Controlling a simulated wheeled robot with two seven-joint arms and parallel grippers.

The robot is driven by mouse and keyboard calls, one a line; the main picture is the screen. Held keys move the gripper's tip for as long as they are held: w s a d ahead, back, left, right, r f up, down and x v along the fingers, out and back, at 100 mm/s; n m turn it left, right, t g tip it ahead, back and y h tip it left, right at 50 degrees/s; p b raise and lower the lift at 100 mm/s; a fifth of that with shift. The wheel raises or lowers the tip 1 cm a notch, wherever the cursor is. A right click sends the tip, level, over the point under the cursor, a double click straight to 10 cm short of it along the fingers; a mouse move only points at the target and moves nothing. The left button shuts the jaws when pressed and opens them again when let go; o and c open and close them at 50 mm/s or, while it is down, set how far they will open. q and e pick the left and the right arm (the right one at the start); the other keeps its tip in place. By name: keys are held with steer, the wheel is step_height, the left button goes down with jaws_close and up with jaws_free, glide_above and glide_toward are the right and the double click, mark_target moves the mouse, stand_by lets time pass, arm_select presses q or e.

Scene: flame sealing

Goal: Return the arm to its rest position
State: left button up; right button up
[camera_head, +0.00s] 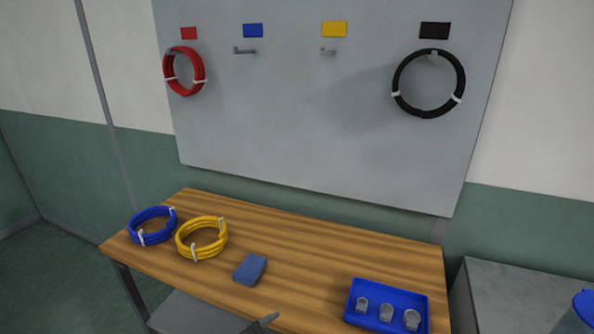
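A grey tip (262,324), which looks like part of my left gripper, just enters at the bottom edge, in front of the table. Too little of it shows to tell whether it is open or shut. My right gripper is not in view. A red cable coil (201,72) hangs on the left hook of the grey wall panel (300,110). A black cable coil (460,75) hangs on the right hook. A blue coil (134,233) and a yellow coil (183,248) lie side by side on the wooden table (320,250).
The blue-label hook (244,50) and yellow-label hook (327,51) are empty. A blue-grey block (250,268) lies near the table's front. A blue tray (390,290) holds three grey pieces. A grey cabinet (510,290) stands right, with a blue object (584,304) at the edge.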

arm_select(q)
steer(key=s+a+f+n+g+y, duration=0.4)
steer(key=s+a+f+n, duration=0.25)
steer(key=s+a, duration=0.4)
steer(key=s+a+f+n+g+y, duration=0.3)
steer(key=s+a+f+n, duration=0.3)
steer(key=s+a, duration=0.45)
step_height(320, 180, down, 33)
steer(key=s+a+m+g+b, duration=0.1)
steer(key=m+b, duration=0.1)
steer(key=b, duration=0.2)
steer(key=s+a+f+g+b, duration=0.1)
steer(key=s+a+f+b, duration=0.2)
steer(key=s+f, duration=1.2)
step_height(320, 180, down, 2)
steer(key=shift+s+a+f, duration=0.2)
steer(key=shift+s+a, duration=0.05)
steer(key=shift+a, duration=0.2)
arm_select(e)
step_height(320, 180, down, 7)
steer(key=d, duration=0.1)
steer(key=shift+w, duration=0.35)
arm_select(q)
steer(key=shift+c, duration=0.3)
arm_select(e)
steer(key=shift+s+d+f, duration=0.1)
